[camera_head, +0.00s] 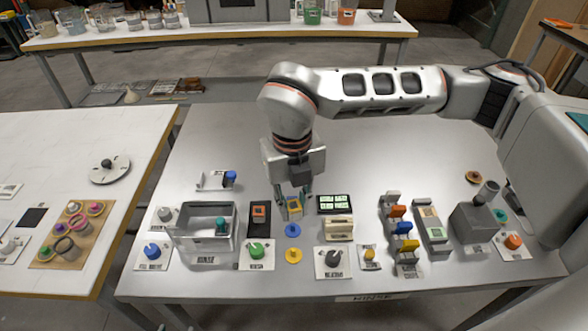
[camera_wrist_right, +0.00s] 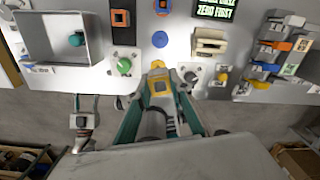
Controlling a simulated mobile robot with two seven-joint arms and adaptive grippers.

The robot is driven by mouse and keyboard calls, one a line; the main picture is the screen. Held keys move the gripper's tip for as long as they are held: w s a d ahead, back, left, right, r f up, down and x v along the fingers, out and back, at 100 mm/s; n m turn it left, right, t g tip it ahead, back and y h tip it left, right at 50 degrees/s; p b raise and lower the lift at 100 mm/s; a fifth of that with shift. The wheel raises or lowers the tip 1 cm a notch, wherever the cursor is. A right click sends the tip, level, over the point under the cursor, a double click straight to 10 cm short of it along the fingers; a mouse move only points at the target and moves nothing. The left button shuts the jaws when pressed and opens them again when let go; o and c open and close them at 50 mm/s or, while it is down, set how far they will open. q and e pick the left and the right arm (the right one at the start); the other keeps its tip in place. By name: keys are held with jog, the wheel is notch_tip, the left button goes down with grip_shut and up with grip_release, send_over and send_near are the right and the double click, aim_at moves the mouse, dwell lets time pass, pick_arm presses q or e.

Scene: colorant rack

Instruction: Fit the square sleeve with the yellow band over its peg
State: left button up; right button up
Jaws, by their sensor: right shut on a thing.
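My right gripper (camera_head: 294,203) is shut on the square sleeve (camera_head: 295,208), a small grey piece with yellow on it. In the right wrist view, the gripper (camera_wrist_right: 160,98) has its teal fingers on both sides of the sleeve (camera_wrist_right: 160,85). The sleeve appears held above the table; its exact height is hard to tell. A round yellow base (camera_head: 293,255) lies near the table's front, and a round blue base (camera_head: 292,230) lies behind it. Each has a small upright knob or peg. The yellow base is mostly hidden behind the sleeve in the right wrist view. My left gripper cannot be made out.
A black block with an orange square piece (camera_head: 259,212) stands left of the sleeve. A grey bin (camera_head: 188,241) is farther left. A cream device (camera_head: 339,228) and a green-lit display (camera_head: 333,203) stand right. Knob panels, including a green one (camera_head: 256,251), line the front.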

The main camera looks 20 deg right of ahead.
jog(key=s+f, duration=0.1)
jog(key=s+f+n+p, duration=0.1)
jog(key=shift+s+a+f, duration=0.3)
jog(key=shift+a+f, duration=0.05)
jog(key=shift+a, duration=0.05)
jog(key=b, duration=0.4)
send_over(294, 249)
notch_tip(294, 249, down, 4)
jog(key=shift+f, duration=0.25)
jog(key=shift+f+b, duration=0.5)
jog(key=shift+f, duration=0.15)
jog(key=shift+f+b, duration=1.1)
jog(key=shift+f, duration=0.85)
